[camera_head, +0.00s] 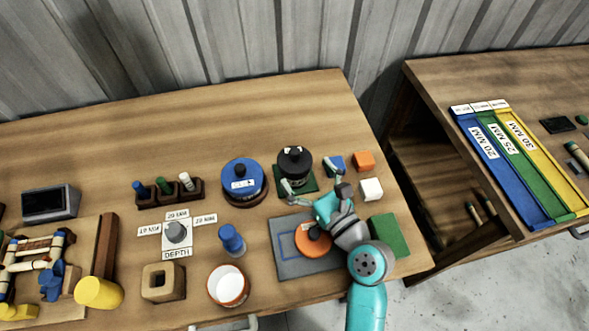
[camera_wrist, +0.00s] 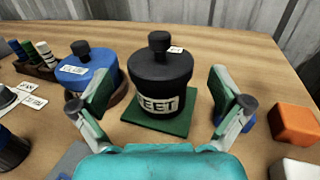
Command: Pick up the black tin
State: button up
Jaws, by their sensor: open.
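The black tin (camera_head: 294,164) stands upright on a green square mat (camera_head: 283,190) towards the back right of the table. It has a round knob on its lid and a pale label. In the wrist view the black tin (camera_wrist: 158,82) stands straight ahead, its label partly reading "EET". My gripper (camera_head: 310,188) is open, in front of the tin in the head view. In the wrist view the fingers of my gripper (camera_wrist: 165,105) are spread to the left and right of the tin, with visible gaps, and hold nothing.
A blue tin (camera_head: 242,179) stands close to the left. An orange block (camera_head: 364,160), a white block (camera_head: 371,189) and a blue block (camera_head: 335,165) lie to the right. An orange-lidded item (camera_head: 313,240) sits on a grey mat (camera_head: 284,262) in front. The table behind is clear.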

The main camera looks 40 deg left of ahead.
aim_at(297, 161)
jog(key=x, duration=0.4)
jog(key=c, duration=1.3)
